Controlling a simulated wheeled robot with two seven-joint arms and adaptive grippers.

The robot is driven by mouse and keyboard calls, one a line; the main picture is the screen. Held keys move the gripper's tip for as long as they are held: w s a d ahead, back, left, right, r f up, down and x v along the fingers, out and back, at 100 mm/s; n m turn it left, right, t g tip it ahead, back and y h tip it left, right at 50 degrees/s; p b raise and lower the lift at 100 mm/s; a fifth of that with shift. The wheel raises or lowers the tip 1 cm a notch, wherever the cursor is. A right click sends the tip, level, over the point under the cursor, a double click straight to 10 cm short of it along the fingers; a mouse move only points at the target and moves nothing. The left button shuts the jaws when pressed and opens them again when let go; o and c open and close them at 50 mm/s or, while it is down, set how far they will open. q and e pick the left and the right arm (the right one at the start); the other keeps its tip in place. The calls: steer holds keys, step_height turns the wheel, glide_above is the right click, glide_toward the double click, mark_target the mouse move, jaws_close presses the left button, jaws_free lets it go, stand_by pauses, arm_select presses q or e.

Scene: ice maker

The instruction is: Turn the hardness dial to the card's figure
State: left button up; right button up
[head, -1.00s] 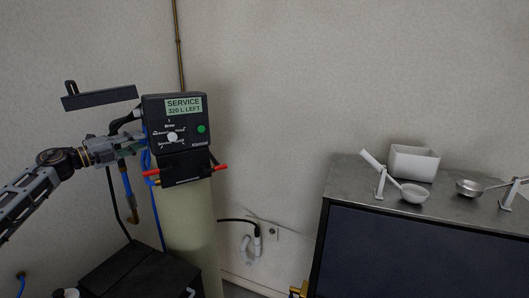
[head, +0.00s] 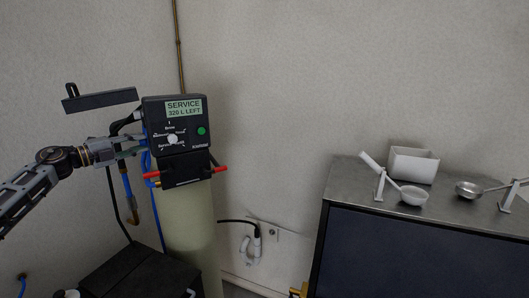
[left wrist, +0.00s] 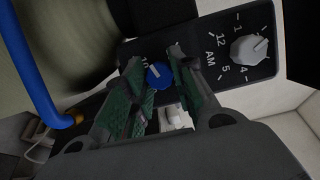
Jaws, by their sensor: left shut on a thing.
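The black softener control head (head: 176,137) sits on a pale tank. A small blue dial (left wrist: 159,76) with white markings is on the side of the head. My left gripper (head: 138,146) is at the head's left side; in the left wrist view its green-padded fingers (left wrist: 157,62) are around the blue dial, shut on it. The dial's figures are partly hidden and too small to read surely. I cannot make out a card.
A blue hose (left wrist: 34,75) runs close beside my left gripper. Red handles (head: 219,169) stick out below the control head. A dark bracket (head: 99,99) is above the arm. A steel-topped cabinet (head: 340,178) with a white tub (head: 414,165) and scoops stands at right.

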arm_select(q)
steer(key=shift+n+g, duration=0.4)
steer(key=shift+n, duration=1.2)
steer(key=shift+n+g, duration=0.3)
steer(key=shift+n, duration=0.4)
steer(key=o, duration=0.7)
steer(key=shift+a+r, duration=0.1)
steer(key=shift+s+a, duration=0.55)
steer(key=shift+a, duration=0.3)
steer(key=shift+s+a, duration=0.5)
steer(key=shift+a, duration=0.3)
steer(key=shift+s+a, duration=0.55)
steer(key=shift+a, duration=0.3)
